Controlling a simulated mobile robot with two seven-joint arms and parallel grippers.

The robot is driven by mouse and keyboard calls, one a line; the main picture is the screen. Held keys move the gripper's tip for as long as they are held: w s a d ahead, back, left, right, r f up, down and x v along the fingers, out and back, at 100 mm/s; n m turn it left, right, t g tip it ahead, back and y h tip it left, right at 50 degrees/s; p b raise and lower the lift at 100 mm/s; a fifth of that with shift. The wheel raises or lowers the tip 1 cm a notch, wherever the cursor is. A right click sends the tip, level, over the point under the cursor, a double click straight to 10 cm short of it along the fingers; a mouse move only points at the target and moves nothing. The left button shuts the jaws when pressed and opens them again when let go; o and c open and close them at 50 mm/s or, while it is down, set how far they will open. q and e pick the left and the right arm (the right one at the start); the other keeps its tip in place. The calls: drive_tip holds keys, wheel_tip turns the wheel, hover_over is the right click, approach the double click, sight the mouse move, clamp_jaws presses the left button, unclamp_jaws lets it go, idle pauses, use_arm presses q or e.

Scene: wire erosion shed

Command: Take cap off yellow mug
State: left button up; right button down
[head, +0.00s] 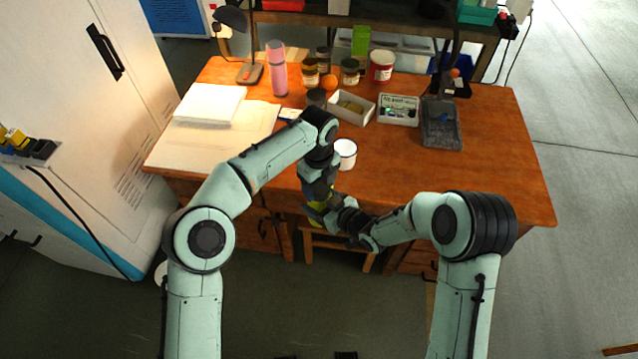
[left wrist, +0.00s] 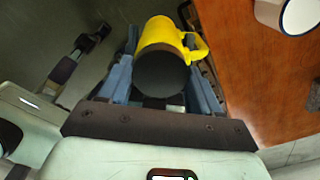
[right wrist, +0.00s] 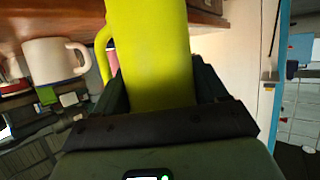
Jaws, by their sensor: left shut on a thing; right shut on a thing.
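The yellow mug (head: 318,208) is held in the air in front of the desk's edge, between my two grippers. Its yellow body and handle show in the left wrist view (left wrist: 158,36). The dark grey round cap (left wrist: 162,76) is on the end of the mug facing that camera, with no clear gap between them. My left gripper (head: 316,188) comes from above, its blue fingers shut on the cap. My right gripper (head: 335,212) comes from the right and is shut on the mug's body, which fills the middle of the right wrist view (right wrist: 155,55).
A white mug (head: 345,153) stands on the wooden desk (head: 490,170) near its front edge. A pink bottle (head: 277,70), several jars, a small open box (head: 370,108) and papers (head: 215,140) are farther back. A wooden stool (head: 340,247) is below the grippers. The desk's right part is clear.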

use_arm(q)
drive_tip(key=n, duration=0.8)
drive_tip(key=shift+n, duration=0.4)
drive_tip(key=o, duration=1.2)
